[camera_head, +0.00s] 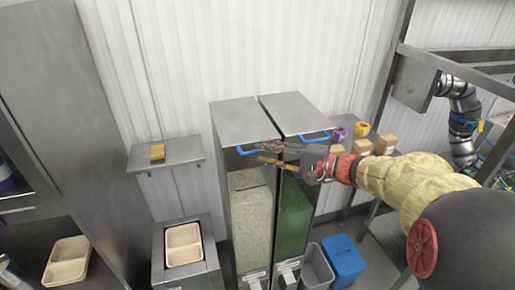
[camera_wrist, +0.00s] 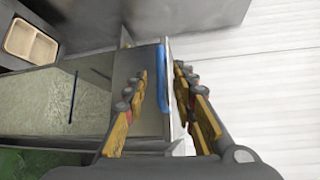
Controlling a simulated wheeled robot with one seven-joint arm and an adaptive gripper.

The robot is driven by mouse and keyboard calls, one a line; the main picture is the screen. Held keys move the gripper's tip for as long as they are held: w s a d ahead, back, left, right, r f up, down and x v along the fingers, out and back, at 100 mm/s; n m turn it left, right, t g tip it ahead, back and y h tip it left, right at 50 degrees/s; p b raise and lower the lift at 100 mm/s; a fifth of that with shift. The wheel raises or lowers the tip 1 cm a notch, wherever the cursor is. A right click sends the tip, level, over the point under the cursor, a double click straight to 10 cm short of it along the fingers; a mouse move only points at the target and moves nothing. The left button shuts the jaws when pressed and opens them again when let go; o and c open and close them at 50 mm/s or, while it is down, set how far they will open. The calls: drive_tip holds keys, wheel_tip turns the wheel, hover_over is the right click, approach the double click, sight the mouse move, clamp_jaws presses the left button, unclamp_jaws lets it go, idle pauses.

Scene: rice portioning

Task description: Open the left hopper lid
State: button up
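The left hopper lid (camera_head: 240,120) is a flat steel plate lying closed on top of the left hopper (camera_head: 250,205), which holds pale grains behind a clear front. A blue handle (camera_head: 247,151) runs along the lid's front edge. My gripper (camera_head: 261,152) comes in from the right at the handle's height. In the wrist view my gripper (camera_wrist: 160,72) is open, its yellow-padded fingers apart. The blue handle (camera_wrist: 163,85) shows between the two fingers, and I cannot tell whether either touches it.
The right hopper, with green contents (camera_head: 294,210), has its own closed lid (camera_head: 289,113) and blue handle (camera_head: 315,137). A tray (camera_head: 184,245) sits lower left. Grey and blue bins (camera_head: 344,262) stand at lower right.

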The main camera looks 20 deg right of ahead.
sight(257, 152)
drive_tip(key=shift+p+x, duration=0.3)
drive_tip(key=shift+x, duration=1.25)
drive_tip(key=shift+c, duration=0.7)
clamp_jaws()
